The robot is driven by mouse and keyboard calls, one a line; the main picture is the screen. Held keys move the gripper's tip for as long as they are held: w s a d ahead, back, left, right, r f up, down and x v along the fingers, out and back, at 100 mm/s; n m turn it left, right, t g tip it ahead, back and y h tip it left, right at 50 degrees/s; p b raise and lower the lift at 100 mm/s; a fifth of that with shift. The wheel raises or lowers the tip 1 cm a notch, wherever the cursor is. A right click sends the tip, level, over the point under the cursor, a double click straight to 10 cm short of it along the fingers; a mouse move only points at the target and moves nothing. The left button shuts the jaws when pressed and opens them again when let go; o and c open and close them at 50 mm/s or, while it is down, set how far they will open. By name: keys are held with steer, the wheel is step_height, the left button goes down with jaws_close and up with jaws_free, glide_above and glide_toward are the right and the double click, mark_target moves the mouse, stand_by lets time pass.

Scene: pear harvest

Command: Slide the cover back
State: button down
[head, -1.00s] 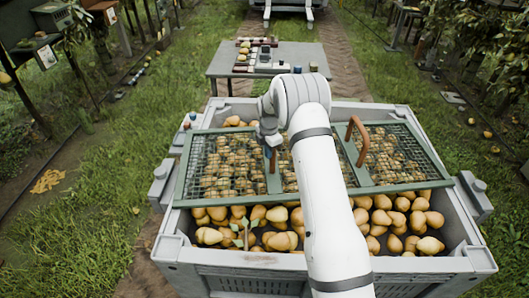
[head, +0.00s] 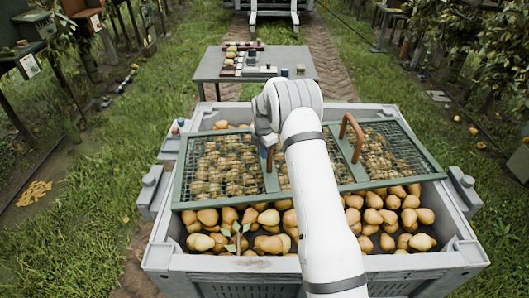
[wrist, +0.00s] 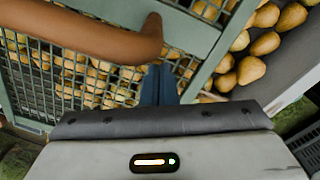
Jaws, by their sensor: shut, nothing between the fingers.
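The cover (head: 262,187) is a green frame with wire mesh and two brown handles. It lies over the back and middle of a grey crate (head: 215,262) full of pears, leaving a front strip open. The right handle (head: 353,138) stands clear. The left handle (head: 270,160) is mostly hidden behind my wrist. In the wrist view a brown handle (wrist: 85,36) crosses the upper left above the mesh. My gripper (wrist: 157,86) is shut and empty, its blue fingers pointing down at the cover frame beside the handle's end.
Pears (head: 388,215) lie loose in the uncovered front strip, with a leafy sprig (head: 236,236) at left. A grey table (head: 254,68) with small items stands behind the crate. Trees line both sides, and grass is open to the left.

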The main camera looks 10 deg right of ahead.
steer(key=s+a+r+m, duration=0.1)
steer(key=s+r+m, duration=0.3)
steer(key=r, duration=0.6)
steer(key=s+a+r+m, duration=0.1)
steer(key=s+r+m, duration=0.1)
steer(key=s+r, duration=0.6)
steer(key=s+d+r+m+t, duration=0.1)
steer(key=s+r+m, duration=0.3)
steer(key=s, duration=0.3)
steer(key=s+r+m+p, duration=0.1)
steer(key=s+r+m, duration=0.2)
steer(key=s, duration=0.3)
steer(key=s+d+r+m+t, duration=0.1)
steer(key=s+r+m, duration=0.3)
steer(key=s, duration=0.3)
steer(key=s+f+m, duration=0.2)
steer(key=s+m, duration=0.4)
steer(key=s, duration=0.4)
steer(key=shift+s+t, duration=0.3)
steer(key=shift+s, duration=0.1)
